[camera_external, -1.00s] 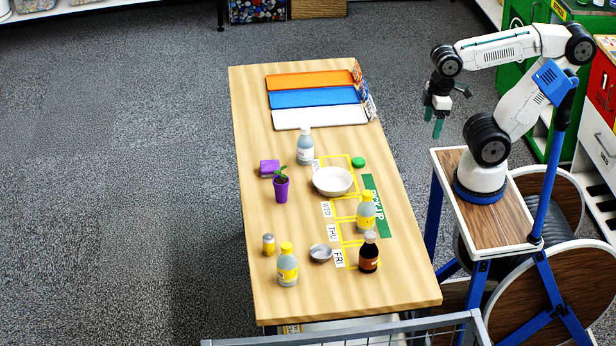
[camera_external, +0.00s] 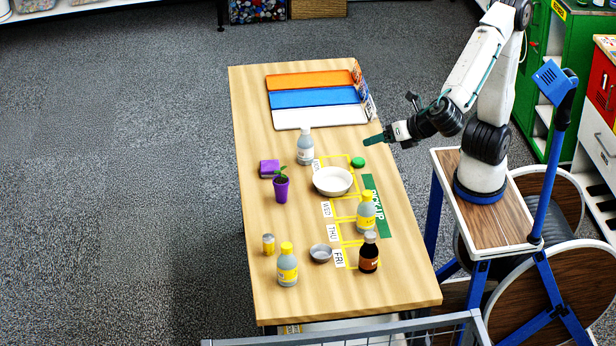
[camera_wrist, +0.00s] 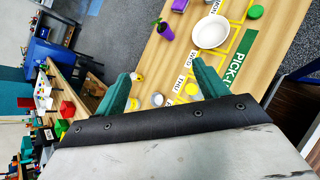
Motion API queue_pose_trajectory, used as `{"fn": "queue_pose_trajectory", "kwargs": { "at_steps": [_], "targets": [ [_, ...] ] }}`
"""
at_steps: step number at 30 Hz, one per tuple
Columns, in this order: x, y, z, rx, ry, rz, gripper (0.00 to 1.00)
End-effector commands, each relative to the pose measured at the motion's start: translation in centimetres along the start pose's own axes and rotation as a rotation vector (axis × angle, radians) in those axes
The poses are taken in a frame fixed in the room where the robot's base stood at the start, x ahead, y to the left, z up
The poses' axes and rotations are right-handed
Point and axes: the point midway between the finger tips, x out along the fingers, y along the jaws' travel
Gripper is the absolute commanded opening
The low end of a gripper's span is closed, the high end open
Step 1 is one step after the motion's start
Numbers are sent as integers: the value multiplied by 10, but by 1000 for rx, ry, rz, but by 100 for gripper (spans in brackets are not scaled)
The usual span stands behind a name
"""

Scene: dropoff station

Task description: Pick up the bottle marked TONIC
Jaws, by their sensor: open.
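No label can be read as TONIC at this size. Several bottles stand upright on the table (camera_external: 330,292): a grey bottle with a white cap (camera_external: 305,150) near the middle, a grey bottle with a yellow cap and yellow label (camera_external: 366,215) at the right, a similar yellow-capped bottle (camera_external: 287,268) at the front, and a dark brown bottle with a grey cap (camera_external: 369,255) at front right. My gripper (camera_external: 374,139), with green fingers, is open and empty above the table's right edge, pointing left. In the wrist view its fingers (camera_wrist: 161,85) are spread apart.
A white bowl (camera_external: 332,181), a green lid (camera_external: 358,162), a purple plant pot (camera_external: 281,189), a purple block (camera_external: 269,168), a yellow can (camera_external: 268,244) and a small metal bowl (camera_external: 321,253) stand among the bottles. Coloured trays (camera_external: 314,97) lie at the back.

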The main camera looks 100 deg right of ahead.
Motion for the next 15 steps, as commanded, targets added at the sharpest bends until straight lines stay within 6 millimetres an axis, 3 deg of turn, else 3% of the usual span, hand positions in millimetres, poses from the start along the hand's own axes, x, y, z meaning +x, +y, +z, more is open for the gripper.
{"fn": "queue_pose_trajectory", "kwargs": {
  "at_steps": [1,6,12,15],
  "targets": [
    [-7,16,-17,-105,-10,62,72],
    [-33,59,-62,-398,-63,245,72],
    [-70,94,-118,-689,-133,438,72],
    [-47,80,-143,-704,-138,434,72]
  ]
}}
